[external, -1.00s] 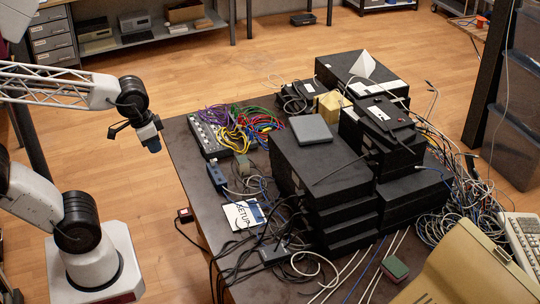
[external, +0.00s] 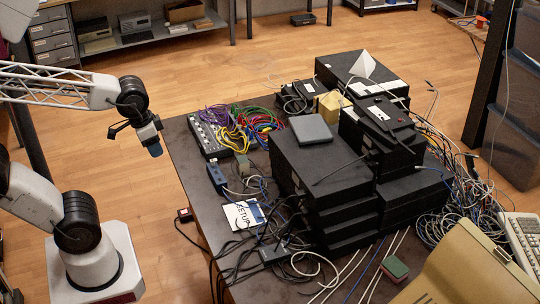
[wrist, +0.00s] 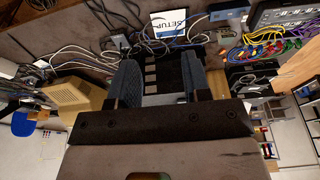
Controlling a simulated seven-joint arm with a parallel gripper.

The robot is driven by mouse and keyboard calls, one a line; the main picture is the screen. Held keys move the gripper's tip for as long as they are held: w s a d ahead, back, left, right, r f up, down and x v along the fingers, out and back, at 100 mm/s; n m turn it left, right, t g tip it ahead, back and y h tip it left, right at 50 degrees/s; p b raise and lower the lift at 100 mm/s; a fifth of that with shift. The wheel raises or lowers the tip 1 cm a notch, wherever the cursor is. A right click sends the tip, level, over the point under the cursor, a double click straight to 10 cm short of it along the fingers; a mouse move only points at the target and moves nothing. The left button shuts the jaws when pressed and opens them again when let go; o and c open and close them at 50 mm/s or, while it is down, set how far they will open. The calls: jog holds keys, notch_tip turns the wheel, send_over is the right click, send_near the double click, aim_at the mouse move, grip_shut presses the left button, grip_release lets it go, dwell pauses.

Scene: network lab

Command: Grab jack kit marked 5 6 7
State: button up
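I cannot make out a kit marked 5 6 7 in either view; any such marking is too small to read or hidden. My gripper (external: 154,150) hangs in the air left of the dark table (external: 190,165), touching nothing. In the wrist view its two blue-grey fingers (wrist: 160,80) stand apart with nothing held between them. Small box-like things on the table are a grey flat box (external: 310,128) on the black equipment stack, a yellowish block (external: 330,105), and a green and red block (external: 395,268) near the front edge.
Black equipment boxes (external: 325,165) stand stacked mid-table. A patch panel (external: 207,137) with coloured cables sits at the left edge, near a SETUP sheet (external: 243,215). Loose cables (external: 455,205) crowd the right side. A beige computer case (external: 450,275) and keyboard (external: 522,235) fill the front right.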

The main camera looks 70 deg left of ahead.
jog(key=o, duration=0.5)
jog(key=m+g+y, duration=0.4)
jog(key=m+y, duration=0.8)
jog(key=m, duration=0.2)
send_over(245, 164)
jog(key=s+d, duration=0.6)
notch_tip(245, 164, down, 22)
jog(key=w+f+m, duration=0.1)
jog(key=w+f, duration=0.1)
jog(key=f, duration=0.1)
jog(key=w+a+f+m+t+y, duration=0.1)
jog(key=f+m, duration=0.1)
jog(key=f, duration=0.1)
jog(key=w+f+m+t, duration=0.1)
jog(key=w+f, duration=0.1)
jog(key=f, duration=0.1)
jog(key=shift+w+a+f+m+y, duration=0.2)
jog(key=shift+w+m+y, duration=0.1)
jog(key=shift+y, duration=0.1)
jog(key=shift+a, duration=0.1)
